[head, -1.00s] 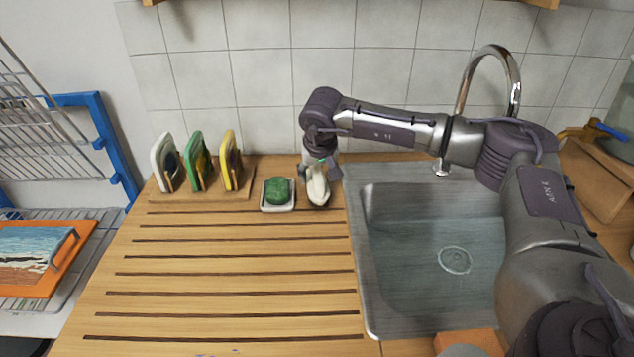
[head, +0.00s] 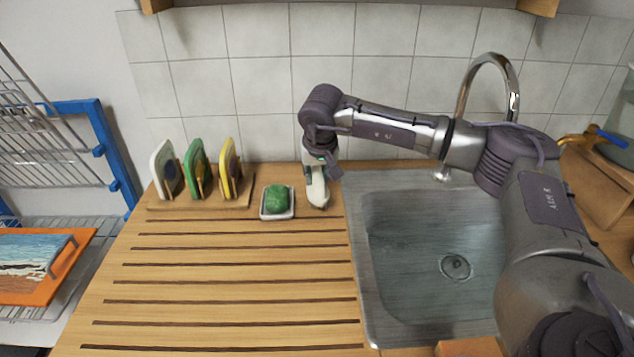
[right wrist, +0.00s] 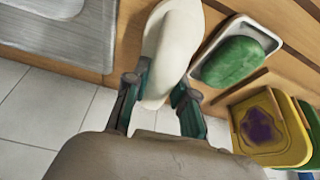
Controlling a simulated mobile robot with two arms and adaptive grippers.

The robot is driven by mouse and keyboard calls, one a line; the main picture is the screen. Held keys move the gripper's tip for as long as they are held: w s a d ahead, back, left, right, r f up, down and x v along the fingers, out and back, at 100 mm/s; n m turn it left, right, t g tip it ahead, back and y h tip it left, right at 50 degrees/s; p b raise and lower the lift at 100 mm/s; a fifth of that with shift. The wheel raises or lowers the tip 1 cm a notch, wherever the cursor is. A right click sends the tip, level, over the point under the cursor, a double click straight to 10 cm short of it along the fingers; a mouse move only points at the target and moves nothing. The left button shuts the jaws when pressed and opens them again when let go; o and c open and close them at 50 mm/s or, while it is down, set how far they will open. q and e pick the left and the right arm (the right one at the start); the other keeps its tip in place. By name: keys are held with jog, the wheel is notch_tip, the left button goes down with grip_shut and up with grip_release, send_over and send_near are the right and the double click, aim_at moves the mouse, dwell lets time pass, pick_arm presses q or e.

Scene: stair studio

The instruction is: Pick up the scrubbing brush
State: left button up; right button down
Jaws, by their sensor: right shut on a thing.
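The scrubbing brush (head: 318,193) has a pale cream body and is at the back of the slatted wooden counter, between the soap dish and the sink. My right gripper (head: 321,174) reaches down over it from behind and is shut on it. In the right wrist view the brush (right wrist: 172,45) sits between the two fingers of my right gripper (right wrist: 160,92). Its bristles are hidden. I cannot tell whether it touches the counter. My left gripper is not in view.
A green soap (head: 277,198) lies in a white dish (head: 264,214) close left of the brush. A rack of colored boards (head: 197,166) stands farther left. The steel sink (head: 385,270) and tap (head: 513,95) are on the right. The front of the slatted counter (head: 230,275) is clear.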

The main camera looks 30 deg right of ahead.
jog(key=r, duration=0.2)
jog(key=d, duration=0.1)
jog(key=shift+s+r, duration=0.3)
jog(key=shift+r, duration=0.1)
jog(key=s+d+r+b, duration=0.1)
jog(key=s+d+r, duration=0.5)
jog(key=d, duration=0.2)
jog(key=shift+s+d+r, duration=0.2)
